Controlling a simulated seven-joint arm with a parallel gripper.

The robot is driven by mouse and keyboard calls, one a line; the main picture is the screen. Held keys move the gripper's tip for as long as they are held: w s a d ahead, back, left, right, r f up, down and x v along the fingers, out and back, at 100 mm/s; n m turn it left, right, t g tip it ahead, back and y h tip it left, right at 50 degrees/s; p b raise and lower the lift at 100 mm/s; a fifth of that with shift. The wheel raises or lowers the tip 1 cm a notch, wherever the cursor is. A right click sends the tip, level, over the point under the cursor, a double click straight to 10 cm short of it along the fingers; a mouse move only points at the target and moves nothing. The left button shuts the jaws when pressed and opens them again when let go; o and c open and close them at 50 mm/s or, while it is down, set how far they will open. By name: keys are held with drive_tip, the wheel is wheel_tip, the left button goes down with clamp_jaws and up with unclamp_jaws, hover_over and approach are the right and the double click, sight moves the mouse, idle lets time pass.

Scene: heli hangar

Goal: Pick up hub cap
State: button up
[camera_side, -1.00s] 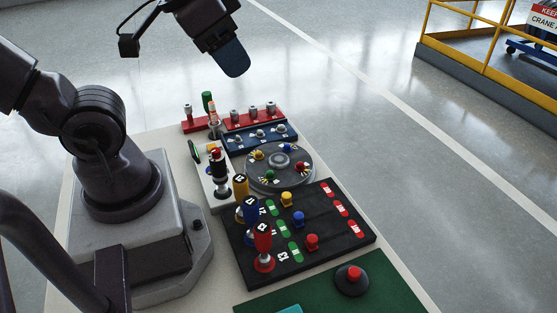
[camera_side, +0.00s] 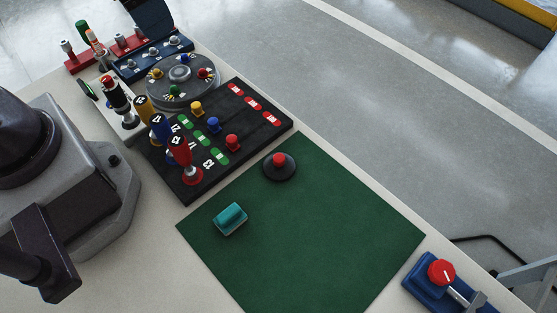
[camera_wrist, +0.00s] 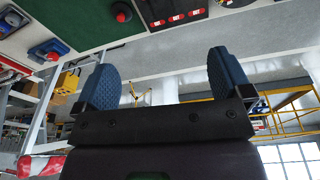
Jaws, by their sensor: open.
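A grey round cap (camera_side: 179,72), which looks like the hub cap, sits at the centre of a dark round plate (camera_side: 157,91) with several small coloured knobs, in the side view. The plate lies on the bench between the blue panel and the black board. The cap is not in the wrist view.
Upright red, blue and yellow levers (camera_side: 180,150) stand left on the black board (camera_side: 210,168). Blue (camera_side: 128,67) and red (camera_side: 75,65) panels with posts lie behind. A green mat (camera_side: 300,240) carries a red button (camera_side: 279,160) and a teal block (camera_side: 230,217).

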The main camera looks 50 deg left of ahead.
drive_tip(key=w+d+f+n+g, duration=0.2)
drive_tip(key=w+d+f+n, duration=0.15)
drive_tip(key=d+f, duration=0.35)
drive_tip(key=n, duration=1.2)
hover_over(279, 158)
wheel_tip(279, 158, down, 10)
drive_tip(key=r, duration=0.1)
drive_tip(key=shift+y, duration=0.3)
wheel_tip(279, 158, down, 13)
drive_tip(key=shift+f, duration=0.1)
drive_tip(key=c, duration=1)
